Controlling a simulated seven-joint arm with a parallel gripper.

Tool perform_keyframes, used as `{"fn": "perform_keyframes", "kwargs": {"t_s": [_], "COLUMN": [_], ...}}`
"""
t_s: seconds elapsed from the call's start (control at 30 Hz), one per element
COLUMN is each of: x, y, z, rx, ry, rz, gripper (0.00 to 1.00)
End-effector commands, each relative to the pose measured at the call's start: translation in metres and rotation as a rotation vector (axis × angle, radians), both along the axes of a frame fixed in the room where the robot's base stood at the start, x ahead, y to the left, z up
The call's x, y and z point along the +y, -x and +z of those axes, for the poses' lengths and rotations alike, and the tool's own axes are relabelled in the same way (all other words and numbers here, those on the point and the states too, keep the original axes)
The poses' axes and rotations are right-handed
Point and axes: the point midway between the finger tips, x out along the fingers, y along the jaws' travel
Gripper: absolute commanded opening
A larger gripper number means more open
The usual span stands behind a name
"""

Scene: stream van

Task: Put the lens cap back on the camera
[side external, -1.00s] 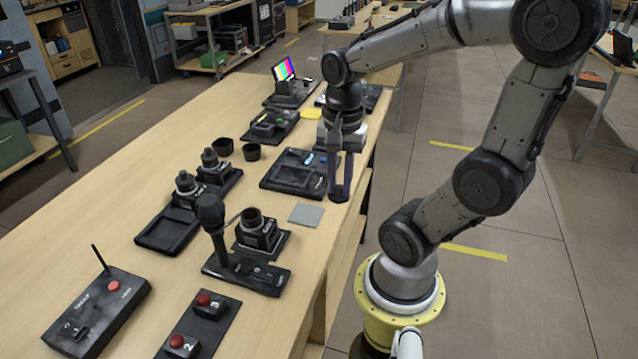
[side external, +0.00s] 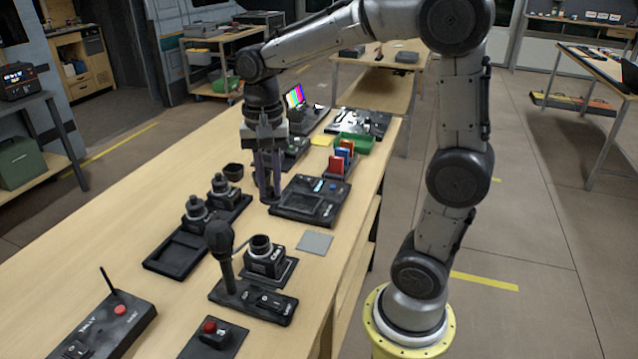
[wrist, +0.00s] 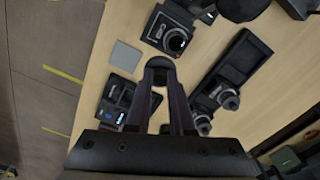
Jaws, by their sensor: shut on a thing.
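The camera (side external: 265,258) stands on a dark base near the table's front, its open round lens facing up. It also shows in the wrist view (wrist: 167,32), beyond my fingertips. My gripper (side external: 268,198) points down, between the lens tray and the black control panel. It is shut on a dark round piece (wrist: 160,67), seemingly the lens cap, held between the fingertips in the wrist view. In the side view the fingers mostly hide this piece. The cap is apart from the camera. A similar black cup (side external: 233,172) stands on the table left of my gripper.
The lens tray (side external: 175,258) holds two upright lenses (side external: 196,208). A microphone (side external: 219,238) rises close beside the camera. A control panel (side external: 310,200) lies right of my gripper, and a flat grey square (side external: 314,242) lies near the camera.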

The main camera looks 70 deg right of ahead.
Motion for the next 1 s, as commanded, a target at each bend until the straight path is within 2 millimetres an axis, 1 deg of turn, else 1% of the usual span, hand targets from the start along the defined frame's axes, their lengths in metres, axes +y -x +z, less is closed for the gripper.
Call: {"fn": "perform_keyframes", "kwargs": {"t_s": [0.03,0.1,0.23,0.47,0.8,1.0], "x": [0.009,0.018,0.028,0.030,0.029,0.029], "y": [-0.010,-0.017,-0.020,-0.020,-0.019,-0.019], "z": [-0.006,-0.012,-0.021,-0.032,-0.062,-0.077], "rx": [0.004,0.003,0.001,0.002,0.002,0.002], "ry": [-0.001,0.000,-0.001,0.000,0.000,0.000], "rz": [0.035,0.067,0.098,0.103,0.102,0.101], "gripper": [0.00,0.00,0.00,0.00,0.00,0.00]}}
